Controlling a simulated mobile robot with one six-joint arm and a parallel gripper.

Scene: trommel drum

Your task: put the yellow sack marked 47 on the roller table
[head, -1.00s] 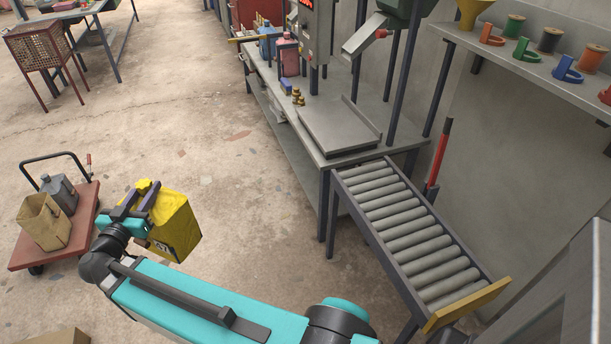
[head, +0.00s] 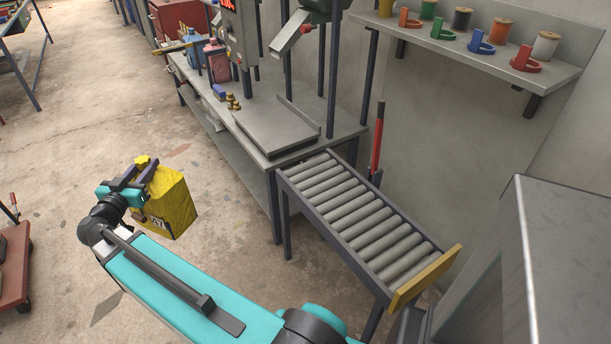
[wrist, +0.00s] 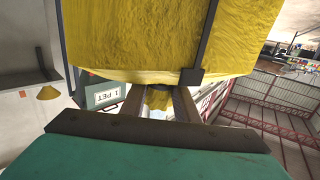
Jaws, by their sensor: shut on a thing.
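The yellow sack (head: 168,207) hangs in the air at the left of the head view, with part of a dark number on a white label low on its side. My gripper (head: 143,172) is shut on its top. In the wrist view the yellow sack (wrist: 160,40) fills the upper middle, and my gripper (wrist: 160,92) has both fingers on its gathered neck. The roller table (head: 335,222), with grey rollers in a dark frame and a yellow end board, stands right of the sack, well apart from it.
A grey workbench (head: 235,130) with a flat scale-like plate (head: 275,128) adjoins the far end of the roller table. A red-handled tool (head: 377,145) leans behind the table. A grey cabinet (head: 560,260) is at right. A red cart (head: 14,265) is at the left edge. Open floor lies between sack and table.

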